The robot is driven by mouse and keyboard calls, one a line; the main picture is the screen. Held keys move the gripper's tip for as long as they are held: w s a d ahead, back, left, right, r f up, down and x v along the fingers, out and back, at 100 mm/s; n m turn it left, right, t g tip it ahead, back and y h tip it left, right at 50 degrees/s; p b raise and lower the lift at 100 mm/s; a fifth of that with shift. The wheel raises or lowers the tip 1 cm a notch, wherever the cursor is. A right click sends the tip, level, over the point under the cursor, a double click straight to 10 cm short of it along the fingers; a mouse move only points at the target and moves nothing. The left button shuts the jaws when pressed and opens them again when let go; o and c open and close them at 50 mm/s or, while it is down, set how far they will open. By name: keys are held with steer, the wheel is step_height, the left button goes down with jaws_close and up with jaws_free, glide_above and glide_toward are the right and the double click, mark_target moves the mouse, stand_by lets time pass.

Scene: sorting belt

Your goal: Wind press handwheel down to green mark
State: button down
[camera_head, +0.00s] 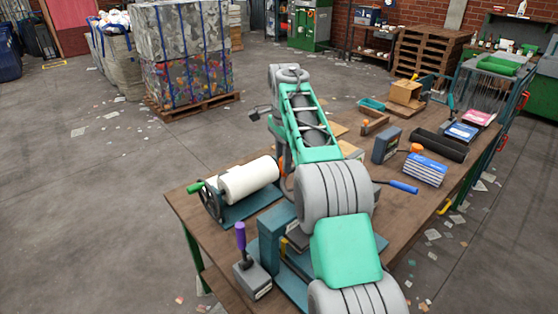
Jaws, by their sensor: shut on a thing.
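A dark spoked wheel (212,203) with a green grip (194,187) stands at the left end of the table, beside a thick white roll (249,180) on a teal base. A teal upright frame (272,240) stands nearer, partly behind my arm; I cannot tell if it is the press. I see no clear green mark. My arm rises from the bottom, bends at the top and goes down behind its own green link. My gripper is hidden behind the arm, so its hold on anything does not show.
A grey block with a purple lever (240,237) stands at the near table edge. Right of my arm lie a blue-handled tool (403,187), blue-white packs (425,170), a grey box (387,145) and a black tray (438,145). A cardboard box (405,92) stands farther back.

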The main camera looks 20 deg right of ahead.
steer(key=shift+w+r, duration=0.1)
steer(key=shift+w, duration=0.05)
steer(key=c, duration=1.3)
jaws_free()
steer(key=shift+d, duration=0.15)
steer(key=shift+o, duration=0.9)
step_height(320, 180, up, 8)
steer(key=shift+f+p, duration=0.2)
steer(key=shift+p, duration=0.75)
